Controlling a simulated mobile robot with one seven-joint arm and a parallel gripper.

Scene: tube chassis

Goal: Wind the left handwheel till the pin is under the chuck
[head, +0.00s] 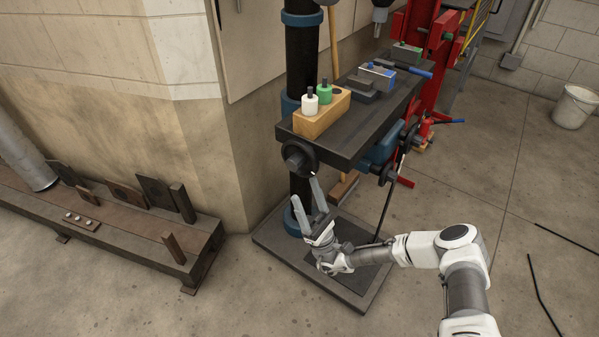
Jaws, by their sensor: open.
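The left handwheel (299,157) is a dark round wheel on the near left end of the dark drill table (345,145). My gripper (304,190) is open and empty, just below this handwheel. Its fingers point up; one fingertip is close to the wheel's lower edge, and I cannot tell whether they touch. The chuck (380,14) hangs at the top, above the far part of the table. A blue and grey vice (377,75) sits on the table, nearer than the chuck in the picture. I cannot make out the pin for certain.
A wooden block (322,113) with white and green pieces stands on the table's near end. A second handwheel (388,176) is on the table's right side. The black column (302,60) stands behind. A low bench (110,220) lies left; floor to the right is mostly clear.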

